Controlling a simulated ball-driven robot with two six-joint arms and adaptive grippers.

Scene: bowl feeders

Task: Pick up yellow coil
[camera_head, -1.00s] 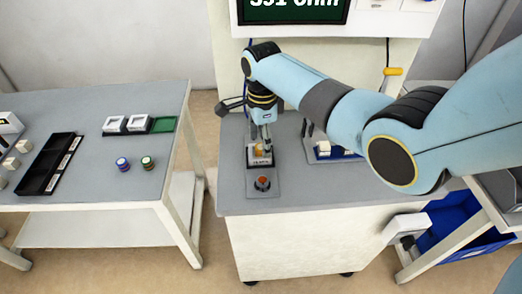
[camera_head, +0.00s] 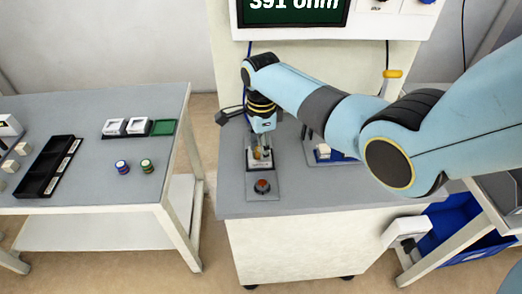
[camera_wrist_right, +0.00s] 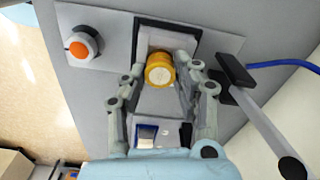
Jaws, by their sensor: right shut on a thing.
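The yellow coil (camera_wrist_right: 160,72) shows in the right wrist view between the two fingers of my right gripper (camera_wrist_right: 162,78), which is shut on it. In the head view the right gripper (camera_head: 261,152) points down over a small fixture (camera_head: 259,166) on the grey bench, and the coil (camera_head: 258,155) is small and partly hidden by the fingers. I cannot tell whether the coil still touches the fixture. My left gripper is not in view.
A plate with an orange-red button (camera_head: 262,186) lies in front of the fixture. A blue tray (camera_head: 340,158) stands to its right. The left table (camera_head: 95,185) holds two coils (camera_head: 122,166) and a black tray (camera_head: 45,170). A screen (camera_head: 293,12) stands behind the bench.

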